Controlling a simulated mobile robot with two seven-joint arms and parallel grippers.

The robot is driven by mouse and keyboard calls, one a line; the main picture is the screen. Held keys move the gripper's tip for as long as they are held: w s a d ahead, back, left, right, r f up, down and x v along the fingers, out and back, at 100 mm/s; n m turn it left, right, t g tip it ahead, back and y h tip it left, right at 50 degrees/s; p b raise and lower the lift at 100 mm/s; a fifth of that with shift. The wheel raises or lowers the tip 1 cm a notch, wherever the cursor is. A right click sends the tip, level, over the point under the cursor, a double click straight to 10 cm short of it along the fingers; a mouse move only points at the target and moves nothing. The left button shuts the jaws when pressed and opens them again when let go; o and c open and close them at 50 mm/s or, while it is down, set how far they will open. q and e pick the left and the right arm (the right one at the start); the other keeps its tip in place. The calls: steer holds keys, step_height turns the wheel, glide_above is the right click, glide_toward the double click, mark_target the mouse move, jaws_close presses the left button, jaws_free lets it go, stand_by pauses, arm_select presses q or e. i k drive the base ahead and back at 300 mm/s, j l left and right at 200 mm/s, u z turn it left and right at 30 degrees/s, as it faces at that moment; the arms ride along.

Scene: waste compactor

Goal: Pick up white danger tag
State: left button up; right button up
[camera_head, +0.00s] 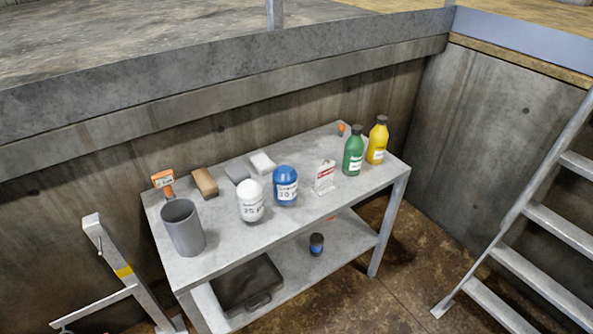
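The white danger tag (325,177) stands upright on the top of the grey metal table (240,239). It has a red band with lettering too small to read. It is right of a blue-capped container (285,187) and left of a green bottle (353,152), apart from both. Neither of my grippers shows in the head view.
A white container (250,202), grey cup (183,228), yellow bottle (377,140), orange-headed item (163,181) and several blocks share the tabletop. The lower shelf holds a dark tray (250,286) and small dark can (317,243). A metal ladder (545,225) stands right; concrete walls rise behind.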

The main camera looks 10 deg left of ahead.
mark_target(324, 173)
steer(key=i+l+u, duration=0.15)
steer(key=u, duration=0.2)
steer(key=i+l+u, duration=0.15)
steer(key=u, duration=0.2)
steer(key=l+u, duration=0.35)
steer(key=i+j, duration=0.05)
